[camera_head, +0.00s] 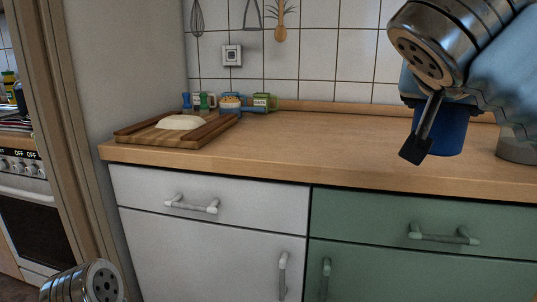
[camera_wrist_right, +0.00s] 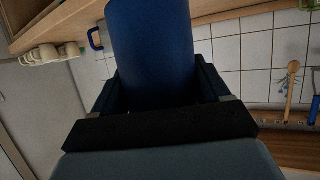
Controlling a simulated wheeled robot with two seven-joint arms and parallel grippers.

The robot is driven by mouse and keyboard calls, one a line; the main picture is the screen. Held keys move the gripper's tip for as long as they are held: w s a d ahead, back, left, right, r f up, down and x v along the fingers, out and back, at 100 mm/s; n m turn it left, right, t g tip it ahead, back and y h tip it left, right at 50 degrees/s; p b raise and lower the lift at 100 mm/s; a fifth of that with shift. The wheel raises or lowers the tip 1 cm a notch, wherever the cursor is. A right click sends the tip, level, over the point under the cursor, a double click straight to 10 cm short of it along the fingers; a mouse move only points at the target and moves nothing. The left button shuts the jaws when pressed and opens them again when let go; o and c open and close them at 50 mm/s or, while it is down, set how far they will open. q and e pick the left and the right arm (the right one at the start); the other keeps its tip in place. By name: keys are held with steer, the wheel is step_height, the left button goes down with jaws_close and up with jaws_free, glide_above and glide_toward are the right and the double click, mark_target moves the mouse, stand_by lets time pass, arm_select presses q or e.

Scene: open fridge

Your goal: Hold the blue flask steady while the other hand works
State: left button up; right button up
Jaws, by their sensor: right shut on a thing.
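The blue flask (camera_head: 448,132) is at the right of the head view, above or on the wooden worktop; I cannot tell whether its base touches. It looks upright, and its upper part is hidden by my right wrist. In the right wrist view the flask (camera_wrist_right: 152,45) stands between the black fingers and runs out of the top edge. My right gripper (camera_wrist_right: 155,90) is shut on it; in the head view one dark finger shows in front of the flask. Only a metal link of my left arm shows at the bottom left; the left gripper is out of view.
A cutting board (camera_head: 190,138) with pale dough (camera_head: 182,122) lies at the worktop's left. A grey round object (camera_head: 516,150) is right of the flask. The middle of the worktop (camera_head: 310,145) is clear.

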steer(key=w+a+f+n+y, duration=0.1)
steer(key=w+f, duration=0.2)
steer(key=f, duration=1.3)
steer(key=w+a+f+n+t+y, duration=0.1)
steer(key=w+f, duration=0.3)
steer(key=f, duration=1.3)
steer(key=w+a+f+n+y, duration=0.1)
steer(key=w+f, duration=0.2)
steer(key=f, duration=1.3)
steer(key=shift+w+a+f+n+t+y, duration=0.2)
steer(key=shift+a+f+n+t+y, duration=0.1)
steer(key=shift+a+t+y, duration=0.1)
